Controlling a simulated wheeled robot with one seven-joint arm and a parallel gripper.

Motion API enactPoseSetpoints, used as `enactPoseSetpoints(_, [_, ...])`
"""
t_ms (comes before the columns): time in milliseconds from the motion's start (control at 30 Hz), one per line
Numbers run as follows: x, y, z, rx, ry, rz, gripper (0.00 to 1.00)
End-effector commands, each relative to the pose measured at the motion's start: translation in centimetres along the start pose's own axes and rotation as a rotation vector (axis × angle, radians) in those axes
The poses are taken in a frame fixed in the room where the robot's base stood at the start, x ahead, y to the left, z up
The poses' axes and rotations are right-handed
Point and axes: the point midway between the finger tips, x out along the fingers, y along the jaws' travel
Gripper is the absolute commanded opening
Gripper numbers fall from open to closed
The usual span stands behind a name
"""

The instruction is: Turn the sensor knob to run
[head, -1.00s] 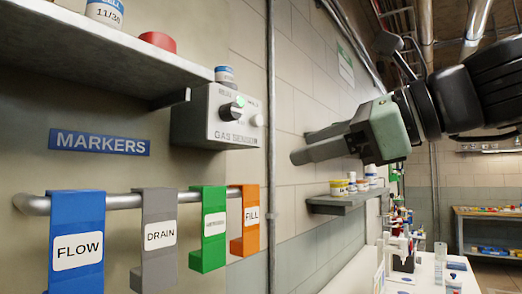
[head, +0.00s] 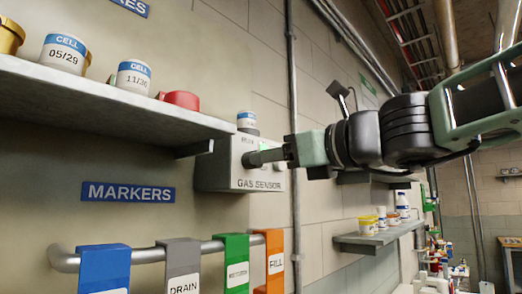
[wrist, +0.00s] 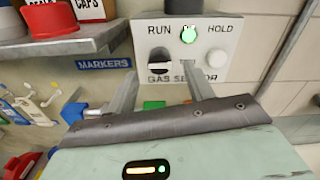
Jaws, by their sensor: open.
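The gas sensor (head: 225,172) is a grey wall box, also in the wrist view (wrist: 240,45), with RUN at left and HOLD at right around a lit green lamp (wrist: 188,35). A dark knob (wrist: 160,57) sits at the lower left of its face, with a pale mark on its lower part; which label it points at, I cannot tell. A pale round button (wrist: 217,58) is at the lower right. My gripper (head: 255,158) is at the box front. In the wrist view its open fingers (wrist: 160,82) reach toward the knob from below, one each side. Contact cannot be told.
A shelf (head: 90,105) with cups and a red container (head: 180,100) is left of the box. A rail (head: 150,255) with coloured markers hangs below. A pipe (head: 293,120) runs up the wall to the right.

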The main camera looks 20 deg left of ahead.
Motion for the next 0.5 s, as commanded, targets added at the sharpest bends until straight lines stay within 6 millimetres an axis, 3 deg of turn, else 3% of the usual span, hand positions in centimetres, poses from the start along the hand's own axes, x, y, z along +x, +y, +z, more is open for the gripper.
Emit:
enactPoseSetpoints(200, [3.1,0.0,0.1,0.002,0.001,0.002,0.52])
enactPoseSetpoints(500, [4.0,0.1,0.0,0.0,0.001,0.0,0.52])
